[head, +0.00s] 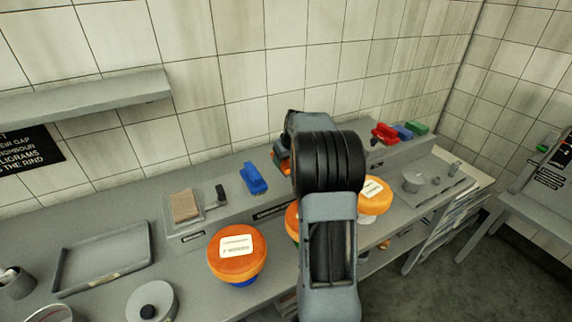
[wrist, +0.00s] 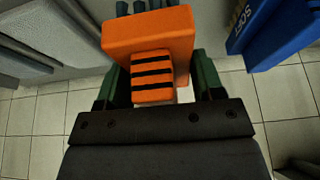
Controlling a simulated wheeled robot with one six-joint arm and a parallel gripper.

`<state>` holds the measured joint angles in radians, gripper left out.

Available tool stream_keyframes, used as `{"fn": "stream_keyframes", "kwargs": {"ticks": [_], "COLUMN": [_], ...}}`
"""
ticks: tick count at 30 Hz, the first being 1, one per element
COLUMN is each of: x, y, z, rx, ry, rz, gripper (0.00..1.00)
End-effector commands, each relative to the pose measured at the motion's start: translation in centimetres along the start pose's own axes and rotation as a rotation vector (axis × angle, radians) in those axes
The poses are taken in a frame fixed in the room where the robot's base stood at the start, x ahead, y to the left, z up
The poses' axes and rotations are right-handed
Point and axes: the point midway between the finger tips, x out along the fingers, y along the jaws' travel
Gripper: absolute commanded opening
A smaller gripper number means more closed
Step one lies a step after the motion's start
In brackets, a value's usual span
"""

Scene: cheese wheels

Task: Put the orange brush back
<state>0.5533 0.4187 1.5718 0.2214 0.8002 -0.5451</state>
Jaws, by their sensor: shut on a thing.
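My gripper (wrist: 157,82) is shut on the orange brush (wrist: 148,34), with one green-padded finger on each side of its black-striped grip. Dark bristle tufts show at the brush's far side in the wrist view. In the head view a small bit of the orange brush (head: 281,165) shows beside my arm, near the back ledge (head: 225,208); my arm hides the rest. I cannot tell whether the brush touches the ledge. A blue brush (head: 253,179) stands on the ledge just left of it, and its lettered side shows in the wrist view (wrist: 275,32).
Red (head: 384,133), blue (head: 403,132) and green (head: 418,128) brushes stand farther right on the ledge. An orange cheese wheel (head: 237,266) and another (head: 374,207) stand in front, with a third partly behind my arm. A grey tray (head: 75,286) lies left.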

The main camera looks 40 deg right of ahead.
Motion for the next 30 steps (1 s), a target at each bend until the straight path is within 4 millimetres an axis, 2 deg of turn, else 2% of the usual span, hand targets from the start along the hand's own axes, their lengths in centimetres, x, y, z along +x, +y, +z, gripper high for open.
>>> {"fn": "stream_keyframes", "kwargs": {"ticks": [5,13,25,26,30], "x": [0.7,3.5,4.1,4.1,4.0], "y": [0.0,0.0,0.0,0.0,0.0], "z": [-0.2,0.8,1.0,1.0,1.0], "rx": [0.001,0.002,0.001,0.001,0.001], "ry": [0.000,0.000,0.002,0.001,0.001], "rz": [0.000,0.000,0.001,0.001,0.000], "gripper": [0.36,0.36,0.36,0.63,0.77]}}
